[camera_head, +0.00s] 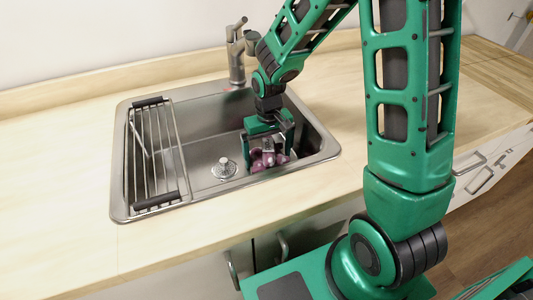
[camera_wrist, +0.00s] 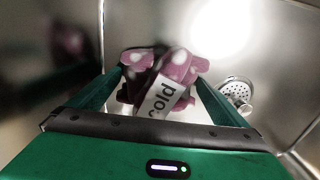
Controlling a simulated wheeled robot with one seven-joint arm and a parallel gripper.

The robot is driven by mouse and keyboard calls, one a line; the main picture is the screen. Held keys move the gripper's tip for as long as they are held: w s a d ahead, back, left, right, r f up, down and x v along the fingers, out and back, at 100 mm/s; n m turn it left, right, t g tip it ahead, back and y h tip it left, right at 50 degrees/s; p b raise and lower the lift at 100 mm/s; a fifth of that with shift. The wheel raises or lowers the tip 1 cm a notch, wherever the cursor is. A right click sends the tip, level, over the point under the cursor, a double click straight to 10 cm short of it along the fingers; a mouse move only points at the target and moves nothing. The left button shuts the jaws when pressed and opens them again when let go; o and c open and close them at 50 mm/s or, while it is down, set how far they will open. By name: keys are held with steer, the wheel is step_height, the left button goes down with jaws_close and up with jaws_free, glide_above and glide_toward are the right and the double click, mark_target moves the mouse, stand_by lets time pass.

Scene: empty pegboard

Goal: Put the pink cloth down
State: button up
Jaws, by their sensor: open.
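The pink cloth (camera_head: 268,160) lies crumpled at the right end of the sink basin, with lighter spots on it. In the wrist view the cloth (camera_wrist: 180,68) sits between and just beyond my fingers, with a white label reading "cold" over part of it. My gripper (camera_head: 267,148) is down inside the sink, right over the cloth. Its fingers are apart on either side of the cloth in the wrist view (camera_wrist: 158,90). The gripper hides part of the cloth in the head view. I cannot tell whether a finger touches it.
The steel sink (camera_head: 200,120) is set in a wooden counter (camera_head: 60,150). A wire rack (camera_head: 155,155) spans its left side.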

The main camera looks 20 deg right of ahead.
mark_target(268, 146)
step_height(268, 146, up, 12)
steer(key=shift+r, duration=0.15)
stand_by(0.3)
stand_by(0.4)
